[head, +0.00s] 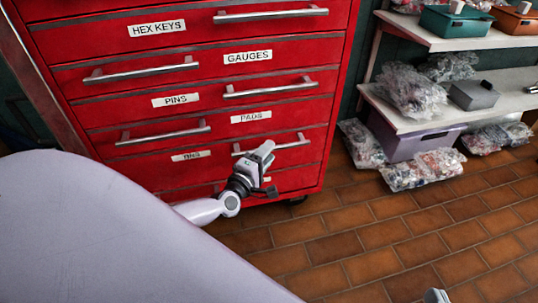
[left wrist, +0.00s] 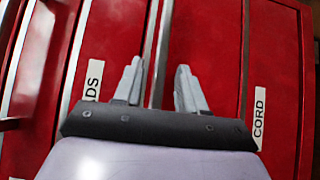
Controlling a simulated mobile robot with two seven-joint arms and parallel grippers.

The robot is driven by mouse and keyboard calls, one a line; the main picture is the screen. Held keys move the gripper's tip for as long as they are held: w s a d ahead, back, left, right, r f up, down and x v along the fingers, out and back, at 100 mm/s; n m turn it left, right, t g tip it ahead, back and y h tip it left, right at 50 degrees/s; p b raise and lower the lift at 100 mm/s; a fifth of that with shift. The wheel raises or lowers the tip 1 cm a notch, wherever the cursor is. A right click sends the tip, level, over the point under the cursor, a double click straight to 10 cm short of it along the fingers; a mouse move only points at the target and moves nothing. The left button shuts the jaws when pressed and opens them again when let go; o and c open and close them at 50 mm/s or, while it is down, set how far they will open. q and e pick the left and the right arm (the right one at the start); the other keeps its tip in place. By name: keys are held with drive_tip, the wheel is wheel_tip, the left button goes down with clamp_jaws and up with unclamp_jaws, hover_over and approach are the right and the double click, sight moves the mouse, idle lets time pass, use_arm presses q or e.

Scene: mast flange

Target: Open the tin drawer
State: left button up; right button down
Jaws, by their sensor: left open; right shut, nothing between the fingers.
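The red drawer cabinet (head: 225,68) has drawers in two columns. A partly readable label, seemingly TINS (head: 190,156), is low in the left column; my pale arm hides what lies below it. My left gripper (head: 264,149) is open at the bar handle (head: 290,144) beneath the PADS label (head: 251,117), in the right column. In the left wrist view, that handle (left wrist: 157,50) runs between the two spread fingers; I cannot tell how deep it sits. My right gripper (head: 436,296) shows only as a grey tip at the bottom edge, shut and empty.
A CORD label (left wrist: 259,118) is on the drawer beside the PADS one in the left wrist view. White shelves (head: 440,42) stand at the right, with a purple bin (head: 408,145) and plastic bags (head: 425,170) below. The brick-tiled floor (head: 370,235) is clear in front.

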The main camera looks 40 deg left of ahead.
use_arm(q)
drive_tip(key=shift+w, duration=0.65)
use_arm(e)
drive_tip(key=shift+d, duration=0.2)
use_arm(q)
clamp_jaws()
drive_tip(key=shift+s, duration=0.1)
